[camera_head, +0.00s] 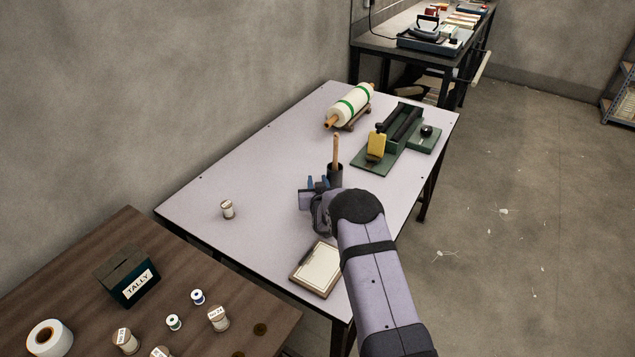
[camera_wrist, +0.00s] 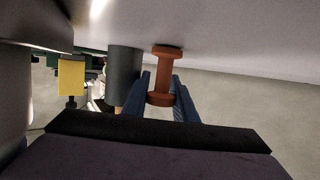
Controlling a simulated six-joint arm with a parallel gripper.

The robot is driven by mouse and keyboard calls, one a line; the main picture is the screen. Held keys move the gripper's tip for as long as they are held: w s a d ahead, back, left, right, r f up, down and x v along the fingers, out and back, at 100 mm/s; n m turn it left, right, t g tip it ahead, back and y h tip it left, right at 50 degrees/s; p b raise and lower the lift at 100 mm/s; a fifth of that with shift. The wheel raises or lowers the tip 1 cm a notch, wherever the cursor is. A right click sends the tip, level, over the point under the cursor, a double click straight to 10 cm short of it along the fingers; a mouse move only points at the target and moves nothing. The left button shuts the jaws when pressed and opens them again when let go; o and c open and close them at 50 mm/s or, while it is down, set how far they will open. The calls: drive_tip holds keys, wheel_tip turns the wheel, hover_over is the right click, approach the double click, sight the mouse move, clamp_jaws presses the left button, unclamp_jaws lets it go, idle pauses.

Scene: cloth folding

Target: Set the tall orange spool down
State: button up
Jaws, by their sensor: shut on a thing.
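An orange spool (camera_wrist: 163,76) with a wide flange at each end stands between the two blue fingers of my gripper (camera_wrist: 161,88) in the wrist view, which looks upside down with the table at the top. My gripper is shut on the spool. The spool's far flange is at or very close to the pale table top (camera_head: 265,160); I cannot tell whether it touches. In the head view my gripper (camera_head: 318,184) is low over the middle of the table, and its wrist hides the spool there.
A dark cup (camera_head: 336,174) with a wooden stick stands close by the gripper, and shows beside the spool in the wrist view (camera_wrist: 124,76). A clipboard (camera_head: 318,268), a small pale spool (camera_head: 228,209), a green press (camera_head: 398,140) and a large roll (camera_head: 350,104) lie around. The table's left part is mostly clear.

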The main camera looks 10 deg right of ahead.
drive_tip(key=shift+f, duration=0.15)
drive_tip(key=o, duration=1.1)
drive_tip(key=shift+d, duration=0.1)
